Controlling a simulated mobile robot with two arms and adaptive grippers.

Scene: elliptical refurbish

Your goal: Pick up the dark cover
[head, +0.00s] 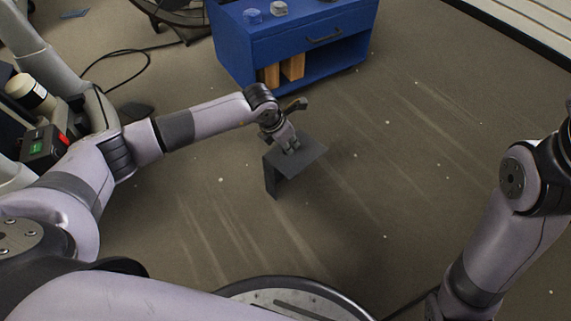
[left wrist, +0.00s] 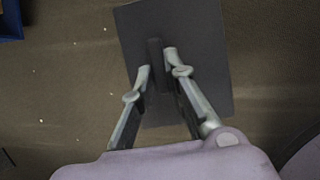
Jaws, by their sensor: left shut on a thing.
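The dark cover (head: 309,154) is a dark grey flat panel with a side piece folded down at its left, seen in the middle of the head view. My left gripper (head: 291,150) comes down over its top and is shut on it. In the left wrist view the cover (left wrist: 205,50) fills the upper middle, with a narrow raised strip between the fingertips of my left gripper (left wrist: 158,70). The cover appears to be held above the floor, but its exact height is hard to tell. My right arm shows at the right of the head view; its gripper is out of frame.
A blue cabinet (head: 290,45) with a drawer and open lower shelf stands behind the cover. Two small items lie on its top. A black cable (head: 115,57) lies on the floor at upper left. The brown floor (head: 430,200) to the right is mostly clear, with small white specks.

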